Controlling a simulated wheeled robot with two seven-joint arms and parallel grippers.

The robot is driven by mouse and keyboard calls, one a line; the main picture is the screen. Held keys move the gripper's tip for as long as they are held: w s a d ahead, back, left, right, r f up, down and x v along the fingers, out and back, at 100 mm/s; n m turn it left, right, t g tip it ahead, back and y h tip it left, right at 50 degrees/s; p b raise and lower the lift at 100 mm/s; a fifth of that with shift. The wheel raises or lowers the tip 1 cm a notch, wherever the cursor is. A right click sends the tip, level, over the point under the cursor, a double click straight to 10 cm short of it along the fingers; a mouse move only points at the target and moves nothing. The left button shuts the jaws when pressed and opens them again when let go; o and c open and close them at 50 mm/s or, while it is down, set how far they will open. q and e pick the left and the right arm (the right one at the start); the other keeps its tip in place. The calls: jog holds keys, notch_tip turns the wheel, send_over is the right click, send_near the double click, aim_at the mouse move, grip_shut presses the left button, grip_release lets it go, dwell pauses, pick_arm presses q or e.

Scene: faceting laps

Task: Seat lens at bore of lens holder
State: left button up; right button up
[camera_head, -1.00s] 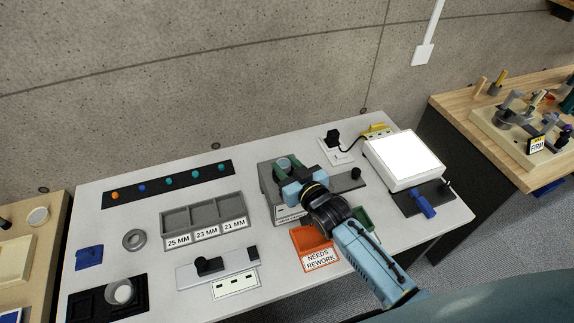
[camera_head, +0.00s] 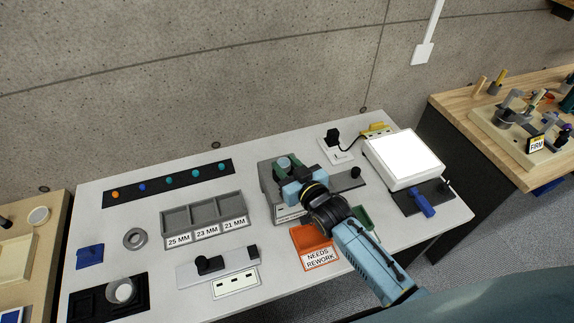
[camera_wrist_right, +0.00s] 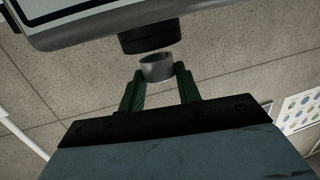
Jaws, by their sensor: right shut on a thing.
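My right gripper (camera_head: 287,168) is over the grey stand (camera_head: 268,178) at the middle back of the table. Its green fingers are shut on a short round piece, seemingly the lens (camera_head: 284,162). In the right wrist view the lens (camera_wrist_right: 157,67) is a pale grey short cylinder between the fingertips (camera_wrist_right: 158,80). A black cylindrical part (camera_wrist_right: 150,37) of a grey body appears right beside the lens there; I cannot tell whether they touch. The lens holder and its bore are not clearly identifiable; the gripper hides much of the stand. My left gripper is out of view.
An orange rework tray (camera_head: 318,257) is in front of the stand. A grey three-compartment tray (camera_head: 203,226), a grey ring (camera_head: 134,239) and a black tray (camera_head: 85,306) with a round white piece (camera_head: 123,291) lie left. A white light panel (camera_head: 403,158) stands right.

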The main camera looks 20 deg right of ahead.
jog(key=shift+f+b, duration=0.75)
jog(key=shift+f, duration=0.4)
dwell(0.4)
jog(key=o, duration=1.1)
jog(key=shift+c, duration=0.2)
jog(key=v, duration=1.3)
jog(key=shift+s+p, duration=0.2)
jog(key=shift+p, duration=0.15)
